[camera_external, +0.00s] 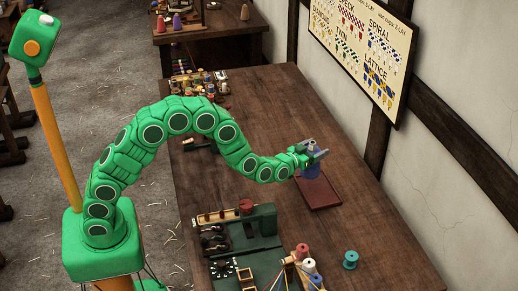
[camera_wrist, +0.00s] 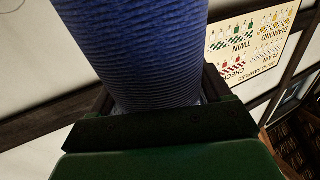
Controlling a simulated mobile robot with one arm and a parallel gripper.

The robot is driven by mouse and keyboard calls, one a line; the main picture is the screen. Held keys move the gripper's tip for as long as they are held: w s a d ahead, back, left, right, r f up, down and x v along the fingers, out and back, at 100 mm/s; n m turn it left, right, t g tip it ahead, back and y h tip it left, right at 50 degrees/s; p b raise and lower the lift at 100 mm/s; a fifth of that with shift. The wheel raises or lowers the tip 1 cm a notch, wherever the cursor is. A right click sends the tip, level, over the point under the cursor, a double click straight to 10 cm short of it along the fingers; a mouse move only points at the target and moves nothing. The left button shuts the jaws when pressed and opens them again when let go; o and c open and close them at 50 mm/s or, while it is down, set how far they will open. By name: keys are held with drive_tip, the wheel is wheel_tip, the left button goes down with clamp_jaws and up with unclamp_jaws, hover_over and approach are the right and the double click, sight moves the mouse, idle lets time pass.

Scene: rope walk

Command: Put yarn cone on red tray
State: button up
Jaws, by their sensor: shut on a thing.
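My gripper (camera_external: 314,156) is shut on a blue yarn cone (camera_external: 310,171). The cone looks upright in the external view, over the far part of the red tray (camera_external: 318,194). I cannot tell whether its base touches the tray or hangs just above it. In the wrist view the blue wound yarn (camera_wrist: 150,50) fills the upper middle, in front of the dark gripper body (camera_wrist: 160,128). The tray is a flat dark red rectangle on the wooden table, and its near part is bare. The tray does not show in the wrist view.
A green bench tool board (camera_external: 262,241) stands on the table in front. Red, white and blue spools (camera_external: 309,265) and a teal spool (camera_external: 351,260) stand at the front right. Several small spools (camera_external: 200,84) crowd the far left. The table (camera_external: 270,110) behind the tray is clear.

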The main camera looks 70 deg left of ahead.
drive_tip(key=w+f, duration=0.3)
drive_tip(key=f, duration=0.3)
drive_tip(key=shift+a+f, duration=0.15)
drive_tip(key=shift+f, duration=0.2)
drive_tip(key=shift+f, duration=0.15)
drive_tip(key=o, duration=1.5)
drive_tip(key=shift+c, duration=0.2)
